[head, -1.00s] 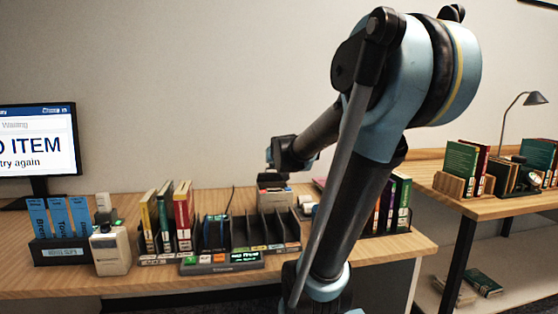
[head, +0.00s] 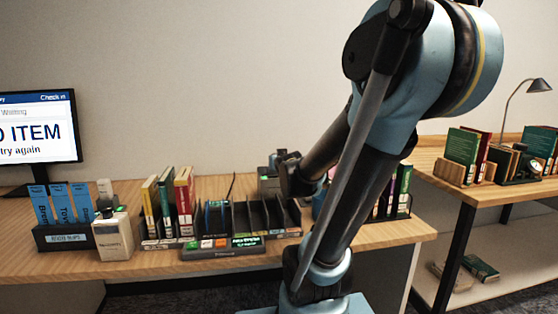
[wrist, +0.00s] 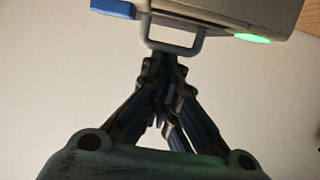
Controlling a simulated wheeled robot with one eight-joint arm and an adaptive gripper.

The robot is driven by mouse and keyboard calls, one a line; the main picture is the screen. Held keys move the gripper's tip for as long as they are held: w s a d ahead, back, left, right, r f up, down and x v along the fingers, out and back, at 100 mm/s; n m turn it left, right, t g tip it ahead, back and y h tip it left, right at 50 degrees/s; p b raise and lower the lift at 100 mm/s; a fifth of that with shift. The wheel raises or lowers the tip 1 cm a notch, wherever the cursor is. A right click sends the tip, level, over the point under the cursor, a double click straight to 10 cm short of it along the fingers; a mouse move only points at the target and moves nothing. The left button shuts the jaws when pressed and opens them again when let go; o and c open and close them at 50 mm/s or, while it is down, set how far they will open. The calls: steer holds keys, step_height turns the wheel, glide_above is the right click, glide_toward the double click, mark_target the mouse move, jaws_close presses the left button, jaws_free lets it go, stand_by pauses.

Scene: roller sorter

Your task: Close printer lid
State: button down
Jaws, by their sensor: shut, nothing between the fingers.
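The printer (head: 268,183) is a small grey box at the back of the desk, behind the black sorter. It is partly hidden by my arm, and its lid's position cannot be told in the head view. In the wrist view a grey device, likely the printer (wrist: 215,18), fills the top, with a metal loop handle (wrist: 202,42), a blue tab and a lit green light. My gripper (wrist: 165,62) is shut and empty, its fingertips close to the handle; contact cannot be told. In the head view my gripper (head: 284,160) is small beside the printer's top.
The black slotted sorter (head: 225,250) stands in front of the printer. Upright books (head: 185,205), a blue-card holder (head: 68,238), a beige device (head: 112,237) and a monitor (head: 38,130) stand to the left. More books (head: 402,190) stand right of my arm. A second table (head: 490,180) is farther right.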

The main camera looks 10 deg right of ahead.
steer(key=shift+s+f, duration=0.4)
steer(key=shift+f, duration=0.15)
steer(key=shift+r, duration=0.1)
steer(key=r, duration=0.2)
steer(key=w+r, duration=0.1)
steer(key=r, duration=0.1)
steer(key=shift+w+r, duration=0.1)
steer(key=shift+r, duration=0.15)
steer(key=shift+s+f, duration=0.2)
steer(key=shift+s, duration=0.3)
steer(key=s+f, duration=0.1)
steer(key=s, duration=0.7)
steer(key=shift+s+f, duration=0.2)
steer(key=shift+s, duration=0.1)
